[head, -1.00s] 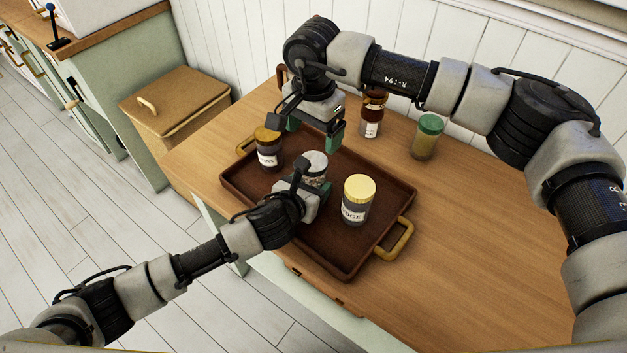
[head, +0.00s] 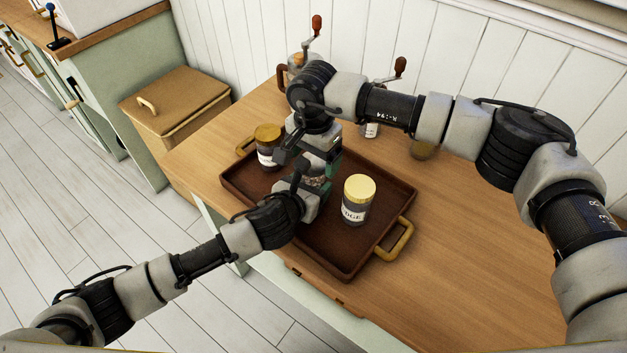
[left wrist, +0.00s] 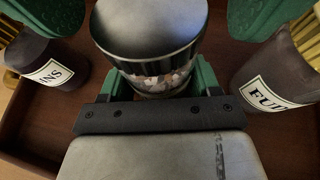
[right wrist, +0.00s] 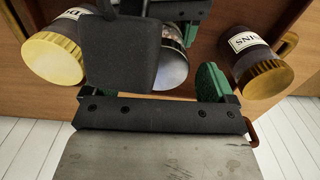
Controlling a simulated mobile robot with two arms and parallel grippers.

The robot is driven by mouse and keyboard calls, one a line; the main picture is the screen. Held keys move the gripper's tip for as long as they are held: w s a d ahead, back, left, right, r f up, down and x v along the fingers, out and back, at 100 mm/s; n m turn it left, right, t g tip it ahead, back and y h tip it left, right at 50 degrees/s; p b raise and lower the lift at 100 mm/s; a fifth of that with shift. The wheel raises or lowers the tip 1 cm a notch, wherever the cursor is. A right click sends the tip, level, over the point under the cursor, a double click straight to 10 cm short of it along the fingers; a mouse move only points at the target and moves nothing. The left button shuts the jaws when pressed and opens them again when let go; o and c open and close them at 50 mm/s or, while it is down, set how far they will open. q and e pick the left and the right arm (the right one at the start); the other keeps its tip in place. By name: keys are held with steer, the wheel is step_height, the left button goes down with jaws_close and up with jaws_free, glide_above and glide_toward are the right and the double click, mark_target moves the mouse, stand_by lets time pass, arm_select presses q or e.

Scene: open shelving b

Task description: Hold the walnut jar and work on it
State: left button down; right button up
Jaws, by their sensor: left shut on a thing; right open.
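The walnut jar, a clear jar with a silver lid and pale brown pieces inside, stands in the middle of the brown tray (head: 330,260). In the head view it is mostly hidden by my grippers; the left wrist view shows the jar (left wrist: 155,50) clearly. My left gripper (head: 314,186) is shut on its body from the front. My right gripper (head: 309,160) is open just above the jar, its green fingers apart on either side of the lid. In the right wrist view the silver lid (right wrist: 172,70) is partly covered by my left gripper; contact with the right fingers cannot be told.
A gold-lidded fudge jar (head: 357,203) stands to the right on the tray. Another dark jar with an orange-gold lid (head: 267,148) stands to the left. The table's right side is clear.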

steer(key=shift+f, duration=0.35)
steer(key=c, duration=0.9)
steer(key=m, duration=0.3)
steer(key=o, duration=1)
steer(key=shift+r, duration=0.1)
